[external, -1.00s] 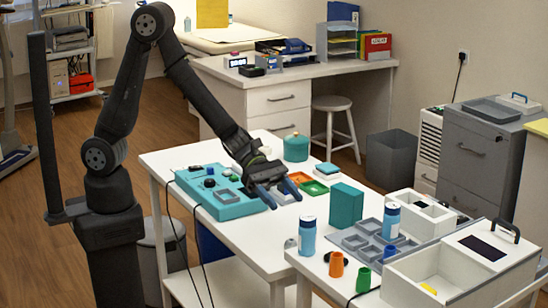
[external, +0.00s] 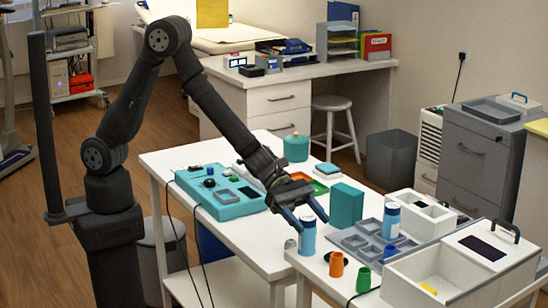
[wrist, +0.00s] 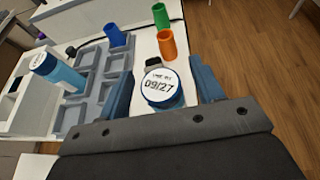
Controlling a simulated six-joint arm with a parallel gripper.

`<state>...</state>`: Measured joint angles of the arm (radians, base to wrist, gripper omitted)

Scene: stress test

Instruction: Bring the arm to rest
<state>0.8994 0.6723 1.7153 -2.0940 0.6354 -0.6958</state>
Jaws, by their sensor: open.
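My gripper (external: 306,218) is open, with its blue fingers pointing down on either side of a blue bottle (external: 307,243) with a white cap. In the wrist view, the open gripper (wrist: 162,78) has the bottle's cap (wrist: 160,84), marked 09/27, between its fingers, with a gap on each side. The bottle stands upright near the front corner of the white table. My arm reaches out over the table, bent at the elbow. How far down the bottle the fingertips reach is hard to tell.
An orange cup (external: 336,265), a green cup (external: 363,280) and a teal box (external: 346,205) are close by. A teal panel (external: 238,207) lies left.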

